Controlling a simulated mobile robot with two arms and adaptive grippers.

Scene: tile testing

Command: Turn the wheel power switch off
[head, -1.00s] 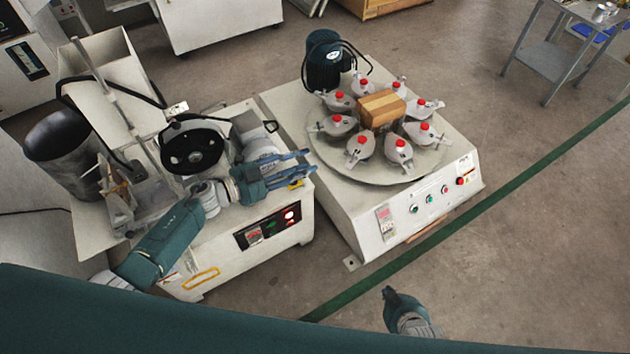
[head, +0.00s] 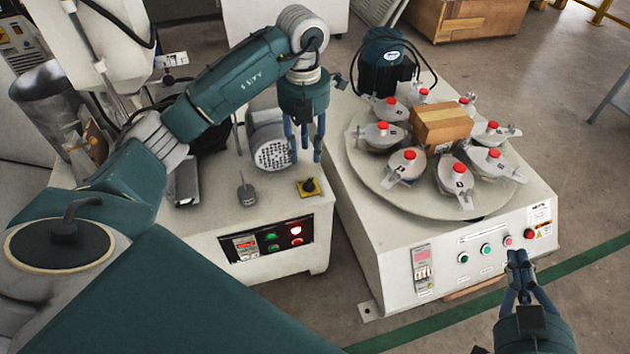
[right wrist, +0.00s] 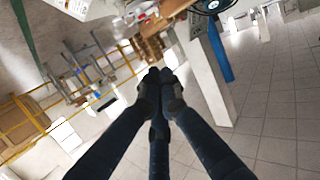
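A yellow switch plate with a black knob (head: 308,187) sits on the top front right corner of the left machine (head: 215,222); which control is the wheel's is not labelled legibly. My left gripper (head: 305,157) points down just above and behind this knob, apart from it, with its fingers spread and nothing between them. My right gripper (head: 518,256) is closed and empty, in front of the right machine's buttons (head: 507,241); I cannot tell whether it touches the panel. In the right wrist view its fingertips (right wrist: 160,76) meet.
A lit red and green panel (head: 268,240) is on the left machine's front. The right machine (head: 392,262) carries a round turntable (head: 400,197) with several red-capped holders, a wooden block (head: 440,124) and a dark motor (head: 388,62).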

